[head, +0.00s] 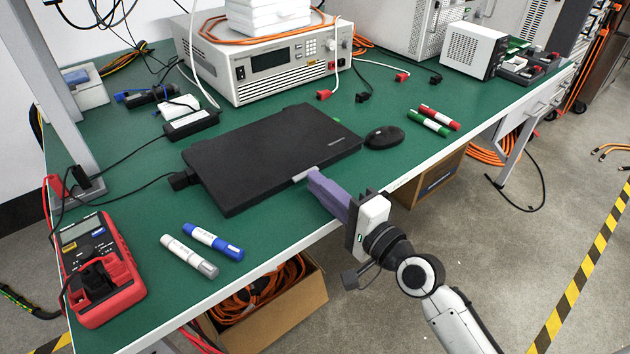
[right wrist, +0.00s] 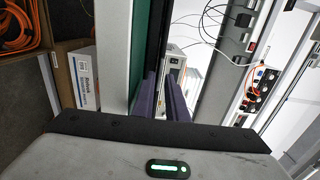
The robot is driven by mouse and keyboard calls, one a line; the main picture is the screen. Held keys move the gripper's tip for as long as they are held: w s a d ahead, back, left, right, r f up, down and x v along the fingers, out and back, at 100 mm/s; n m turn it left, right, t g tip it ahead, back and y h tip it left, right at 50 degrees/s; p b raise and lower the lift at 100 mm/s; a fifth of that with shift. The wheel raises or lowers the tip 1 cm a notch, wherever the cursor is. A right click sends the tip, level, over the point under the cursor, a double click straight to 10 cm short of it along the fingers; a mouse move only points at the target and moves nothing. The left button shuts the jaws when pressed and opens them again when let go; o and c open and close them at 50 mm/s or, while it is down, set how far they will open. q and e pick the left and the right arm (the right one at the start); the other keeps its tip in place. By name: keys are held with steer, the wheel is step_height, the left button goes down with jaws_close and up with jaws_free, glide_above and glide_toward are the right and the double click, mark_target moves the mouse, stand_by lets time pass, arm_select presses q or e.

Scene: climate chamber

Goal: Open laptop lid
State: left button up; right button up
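The black laptop (head: 275,150) lies closed and flat on the green table, its lid down. A small pale patch (head: 305,174) shows at the middle of its front edge. My right gripper (head: 314,177) has its purple fingertips at that front edge, beside the patch. I cannot tell whether they touch it. In the right wrist view the two purple fingers (right wrist: 162,95) stand close together with a narrow gap between them and nothing clearly held. The dark laptop edge (right wrist: 155,35) shows beyond them. My left gripper is not in view.
A black mouse (head: 383,137) lies right of the laptop, near red and green markers (head: 434,120). Blue and white markers (head: 212,242) and a red multimeter (head: 98,270) lie front left. A bench instrument (head: 265,65) stands behind. The table's front edge (head: 290,241) runs under my right arm.

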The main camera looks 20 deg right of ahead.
steer(key=shift+x, duration=0.95)
jaws_close()
stand_by(0.8)
